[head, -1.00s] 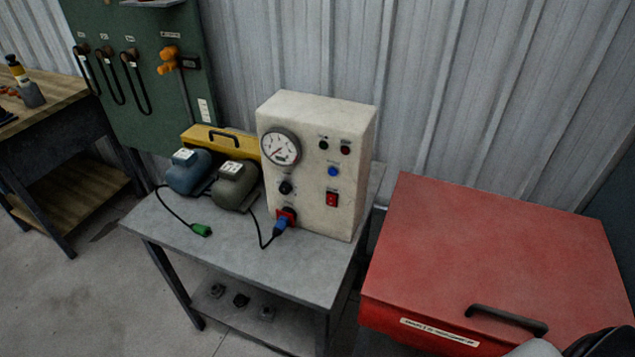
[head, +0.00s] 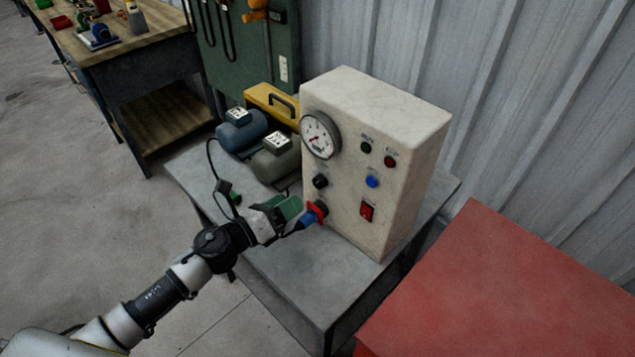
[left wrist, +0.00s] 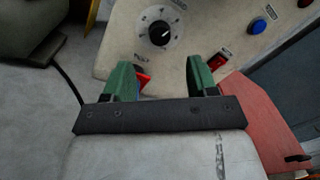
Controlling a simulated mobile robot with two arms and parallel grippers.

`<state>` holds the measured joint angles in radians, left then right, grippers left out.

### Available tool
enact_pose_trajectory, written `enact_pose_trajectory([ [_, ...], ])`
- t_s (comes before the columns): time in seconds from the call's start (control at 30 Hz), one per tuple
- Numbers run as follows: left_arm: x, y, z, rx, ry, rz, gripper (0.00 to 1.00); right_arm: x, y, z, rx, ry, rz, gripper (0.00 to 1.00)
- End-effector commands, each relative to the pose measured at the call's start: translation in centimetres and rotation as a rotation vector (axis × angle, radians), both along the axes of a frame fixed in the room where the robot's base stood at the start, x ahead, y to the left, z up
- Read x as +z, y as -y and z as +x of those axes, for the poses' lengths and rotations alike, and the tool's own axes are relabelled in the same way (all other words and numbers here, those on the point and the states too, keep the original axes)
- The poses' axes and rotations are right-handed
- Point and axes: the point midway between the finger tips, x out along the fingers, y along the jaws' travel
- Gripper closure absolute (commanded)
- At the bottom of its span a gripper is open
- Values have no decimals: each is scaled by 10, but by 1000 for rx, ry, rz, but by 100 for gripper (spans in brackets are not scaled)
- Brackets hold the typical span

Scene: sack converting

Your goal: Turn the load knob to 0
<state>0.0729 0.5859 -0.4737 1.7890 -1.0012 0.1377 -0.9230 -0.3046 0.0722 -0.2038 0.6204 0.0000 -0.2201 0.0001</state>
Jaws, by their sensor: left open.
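The load knob (head: 319,181) is a small round black knob on the front of the cream test box (head: 385,150), below the gauge. In the left wrist view the knob (left wrist: 160,33) sits on a grey dial with small marks, ahead of the fingertips and roughly centred between them. The numbers are too small to read. My left gripper (head: 287,209) is in front of the box, lower than the knob. Its green fingers (left wrist: 160,77) are apart with nothing held, and the knob is clear of them. My right gripper is out of view.
The gauge (head: 320,136), blue button (head: 372,181) and red switch (head: 367,211) surround the knob. Two motors (head: 276,163) stand left; a red cabinet (head: 500,295) stands right.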

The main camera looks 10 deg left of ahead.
Motion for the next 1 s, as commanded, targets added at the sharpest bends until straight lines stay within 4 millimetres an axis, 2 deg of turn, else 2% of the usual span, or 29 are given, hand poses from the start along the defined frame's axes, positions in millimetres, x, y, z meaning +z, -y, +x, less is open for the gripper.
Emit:
enact_pose_trajectory([
  [0.1,4,16,21,0,1,-5,42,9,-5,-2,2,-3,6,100],
  [0.33,1,36,48,2,-2,-4,42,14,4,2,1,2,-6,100],
  [0.5,0,42,55,1,-2,-3,42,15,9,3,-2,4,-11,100],
  [0.77,0,43,56,1,-3,-3,42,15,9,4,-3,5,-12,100],
  [1.0,0,43,56,1,-4,-4,77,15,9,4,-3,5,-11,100],
])
